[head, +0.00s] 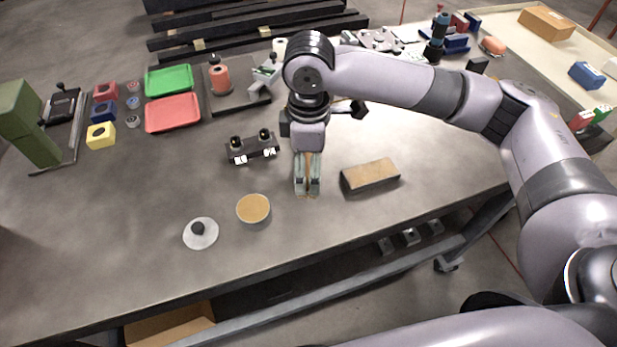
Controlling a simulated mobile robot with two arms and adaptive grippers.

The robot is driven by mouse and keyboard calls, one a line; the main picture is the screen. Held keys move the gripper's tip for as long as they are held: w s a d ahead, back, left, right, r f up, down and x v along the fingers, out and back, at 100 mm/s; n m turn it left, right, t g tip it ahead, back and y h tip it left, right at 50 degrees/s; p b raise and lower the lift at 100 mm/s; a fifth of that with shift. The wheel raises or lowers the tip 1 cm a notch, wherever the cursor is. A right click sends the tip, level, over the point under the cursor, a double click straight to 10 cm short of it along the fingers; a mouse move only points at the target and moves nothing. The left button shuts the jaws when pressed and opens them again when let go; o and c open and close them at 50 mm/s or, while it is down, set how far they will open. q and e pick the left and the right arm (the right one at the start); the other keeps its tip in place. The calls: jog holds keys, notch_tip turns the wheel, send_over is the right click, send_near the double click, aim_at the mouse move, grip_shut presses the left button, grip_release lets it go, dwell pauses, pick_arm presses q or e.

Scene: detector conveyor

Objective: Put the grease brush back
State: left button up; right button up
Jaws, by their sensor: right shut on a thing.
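My right gripper (308,188) points down over the middle of the grey table and is shut on a thin tan-brown thing, which looks like the grease brush (309,164). Only a narrow strip of it shows between the fingers. Whether its tip touches the table I cannot tell. A round open tin with amber content (253,208), perhaps grease, stands to the left of the gripper. A pale round lid with a dark knob (200,233) lies left of the tin. My left gripper is not in view.
A tan-topped dark block (370,175) lies close right of the gripper. A dark fixture with two knobs (252,148) is to the left. Green (169,80) and red trays (173,113) lie farther back. The table's front left is clear.

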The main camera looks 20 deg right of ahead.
jog(key=shift+f, duration=2.65)
jog(key=shift+f+p, duration=0.1)
jog(key=shift+p, duration=0.25)
jog(key=o, duration=1)
notch_tip(320, 180, up, 12)
jog(key=shift+r+b, duration=0.1)
jog(key=shift+b, duration=0.9)
